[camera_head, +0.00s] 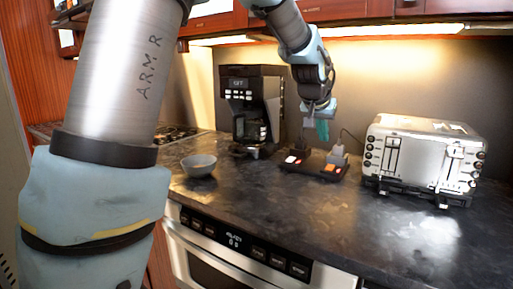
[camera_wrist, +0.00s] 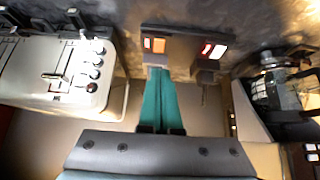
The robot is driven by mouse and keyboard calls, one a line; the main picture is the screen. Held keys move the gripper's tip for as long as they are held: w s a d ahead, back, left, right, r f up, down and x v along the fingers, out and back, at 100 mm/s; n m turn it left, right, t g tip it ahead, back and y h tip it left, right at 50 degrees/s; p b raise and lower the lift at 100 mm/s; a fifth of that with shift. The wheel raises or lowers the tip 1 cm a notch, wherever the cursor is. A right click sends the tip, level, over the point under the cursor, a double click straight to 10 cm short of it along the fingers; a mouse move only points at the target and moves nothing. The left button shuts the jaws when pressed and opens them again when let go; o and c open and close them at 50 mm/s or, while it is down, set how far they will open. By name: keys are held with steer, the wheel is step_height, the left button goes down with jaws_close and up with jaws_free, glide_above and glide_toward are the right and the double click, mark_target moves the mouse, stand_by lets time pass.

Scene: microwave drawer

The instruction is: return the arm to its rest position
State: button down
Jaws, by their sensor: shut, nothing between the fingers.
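My arm crosses the head view from the left and bends down from the top. My gripper (camera_head: 322,128) hangs above the dark countertop, over the power strip and between the coffee maker and the toaster. Its teal fingers show in the wrist view (camera_wrist: 158,75), pressed together with nothing held between them. The wrist view is turned over, with the counter at its top. The fingertips overlap the power strip in that view; the head view shows them above it, apart from it.
A black coffee maker (camera_head: 245,105) and grey bowl (camera_head: 199,166) stand left. A silver toaster (camera_head: 424,155) stands right. A power strip (camera_head: 316,167) with plugs lies between. The microwave drawer (camera_head: 237,250) under the counter looks shut. Cabinets (camera_head: 350,10) hang above. The front counter is clear.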

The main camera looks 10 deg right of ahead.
steer(key=a+f+n+y, duration=0.1)
steer(key=a+f, duration=0.2)
steer(key=a, duration=0.4)
steer(key=a+f+n+g+y, duration=0.1)
steer(key=a+f, duration=0.1)
steer(key=a, duration=0.5)
steer(key=s+a+f+n+y, duration=0.1)
steer(key=a+f, duration=0.2)
steer(key=a, duration=0.4)
steer(key=shift+a+f+n, duration=0.3)
steer(key=shift+a+f, duration=0.05)
steer(key=s+a+f+n+g+y, duration=0.1)
steer(key=s+a+f+n, duration=0.1)
steer(key=s+a, duration=0.4)
steer(key=s+a+f+n+g+y, duration=0.1)
steer(key=s+a+f, duration=0.4)
steer(key=a, duration=0.5)
steer(key=shift+s+a+n+g, duration=0.4)
steer(key=shift+s+g, duration=0.1)
steer(key=shift+s, duration=0.2)
